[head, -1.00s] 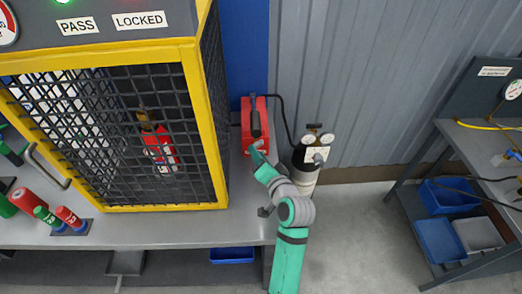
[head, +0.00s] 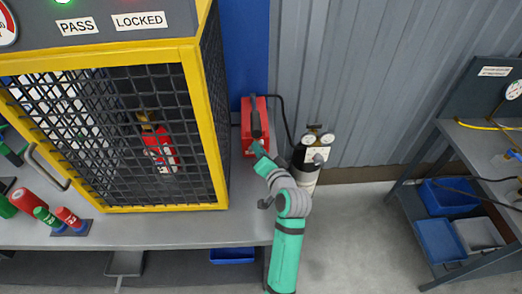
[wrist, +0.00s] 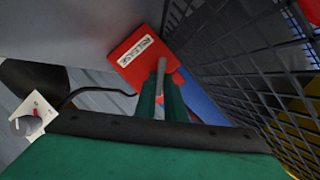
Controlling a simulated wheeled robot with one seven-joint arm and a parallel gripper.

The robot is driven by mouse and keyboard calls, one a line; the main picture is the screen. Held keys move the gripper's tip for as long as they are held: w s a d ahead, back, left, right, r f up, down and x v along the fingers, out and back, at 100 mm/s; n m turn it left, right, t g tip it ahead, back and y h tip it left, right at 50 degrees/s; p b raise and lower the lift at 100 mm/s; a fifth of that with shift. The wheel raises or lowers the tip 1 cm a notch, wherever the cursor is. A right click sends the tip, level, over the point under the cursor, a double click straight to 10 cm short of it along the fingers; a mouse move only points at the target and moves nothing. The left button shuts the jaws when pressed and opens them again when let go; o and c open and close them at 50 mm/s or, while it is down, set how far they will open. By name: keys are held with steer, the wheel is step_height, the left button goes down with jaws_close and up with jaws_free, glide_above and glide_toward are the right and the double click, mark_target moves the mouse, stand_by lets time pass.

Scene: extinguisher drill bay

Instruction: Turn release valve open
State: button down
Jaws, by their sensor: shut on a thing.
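The red release box (head: 247,128) stands on the bench against the back wall, right of the yellow-framed cage. In the wrist view the box (wrist: 135,55) shows a white label that appears to read RELEASE. My gripper (head: 258,150) is at the lower front of the box in the head view. In the wrist view the green fingers of my gripper (wrist: 161,95) are shut on a thin grey valve lever (wrist: 161,72) that sticks out from the box. The fingers hide the lever's near end, and its exact angle is hard to tell.
The mesh cage (head: 190,130) stands close on the left, with a red extinguisher (head: 160,150) inside. A gas cylinder with gauges (head: 308,165) stands right of the box, joined to it by a black hose. Clear floor lies right of the bench.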

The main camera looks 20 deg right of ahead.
steer(key=shift+a+f+n+g, duration=0.25)
steer(key=shift+a+n, duration=0.25)
steer(key=shift+n, duration=0.3)
steer(key=shift+n+g+h, duration=0.25)
steer(key=shift+n+h, duration=0.25)
steer(key=shift+d, duration=0.1)
steer(key=c, duration=1.8)
jaws_free()
steer(key=shift+d, duration=0.1)
steer(key=shift+c, duration=0.2)
steer(key=shift+r, duration=0.15)
steer(key=v, duration=1)
steer(key=shift+s, duration=0.4)
steer(key=shift+r, duration=0.15)
